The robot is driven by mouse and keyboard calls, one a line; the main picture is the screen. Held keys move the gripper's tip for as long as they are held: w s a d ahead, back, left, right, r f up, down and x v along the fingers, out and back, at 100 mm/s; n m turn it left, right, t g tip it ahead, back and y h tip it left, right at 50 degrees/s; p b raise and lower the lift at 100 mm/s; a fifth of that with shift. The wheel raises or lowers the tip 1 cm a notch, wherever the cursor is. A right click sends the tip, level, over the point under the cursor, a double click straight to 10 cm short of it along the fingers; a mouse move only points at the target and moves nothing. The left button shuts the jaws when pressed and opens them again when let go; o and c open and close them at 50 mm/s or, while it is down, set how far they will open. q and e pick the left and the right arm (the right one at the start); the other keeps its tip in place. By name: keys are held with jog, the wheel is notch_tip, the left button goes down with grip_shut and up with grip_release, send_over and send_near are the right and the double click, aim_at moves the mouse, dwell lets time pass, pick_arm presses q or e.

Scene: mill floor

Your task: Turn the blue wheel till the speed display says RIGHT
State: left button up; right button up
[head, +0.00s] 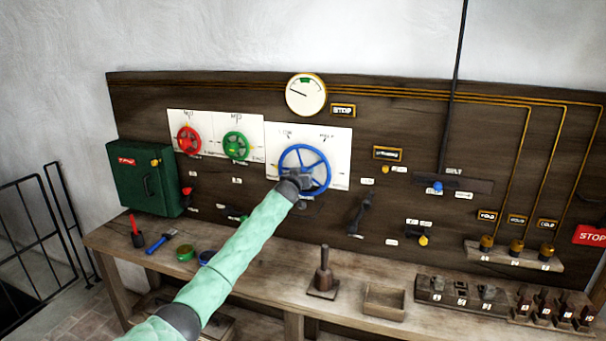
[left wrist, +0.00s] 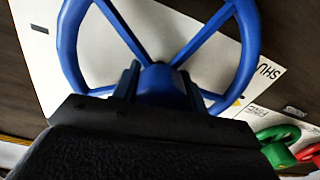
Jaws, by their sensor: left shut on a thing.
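The blue wheel (head: 322,160) is mounted on a white plate on the dark wooden panel. My left gripper (head: 297,180) is at the wheel's lower part. In the left wrist view the blue wheel (left wrist: 68,45) fills the top, and my left gripper (left wrist: 160,82) is shut on its blue middle part, one finger on each side. A small display (head: 343,110) beside the round gauge (head: 306,95) seems to read STOP. The gauge's needle points left, and a green band marks the top of its dial. My right gripper is out of view.
A red wheel (head: 188,141) and a green wheel (head: 236,146) are left of the blue one. A green box (head: 146,178) hangs at far left. The bench (head: 250,285) below carries tools, a wooden tray (head: 384,303) and switch blocks. A red STOP sign (head: 591,235) is at far right.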

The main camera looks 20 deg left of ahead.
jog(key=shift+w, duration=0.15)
pick_arm(q)
jog(key=shift+f+m+b, duration=0.1)
jog(key=shift+m+b, duration=0.35)
jog(key=shift+m, duration=0.45)
jog(key=m+b, duration=0.1)
jog(key=m, duration=0.1)
jog(key=shift+m, duration=0.3)
jog(key=m, duration=0.3)
jog(key=shift+m+b, duration=0.3)
jog(key=shift+b, duration=0.05)
jog(key=shift+m, duration=1.8)
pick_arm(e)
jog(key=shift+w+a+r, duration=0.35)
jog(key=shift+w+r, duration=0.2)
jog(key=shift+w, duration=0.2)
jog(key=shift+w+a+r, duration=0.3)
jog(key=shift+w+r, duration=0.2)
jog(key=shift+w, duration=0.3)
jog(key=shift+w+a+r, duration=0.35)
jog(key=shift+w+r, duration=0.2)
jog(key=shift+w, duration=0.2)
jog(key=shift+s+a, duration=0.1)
pick_arm(q)
jog(key=o, duration=1)
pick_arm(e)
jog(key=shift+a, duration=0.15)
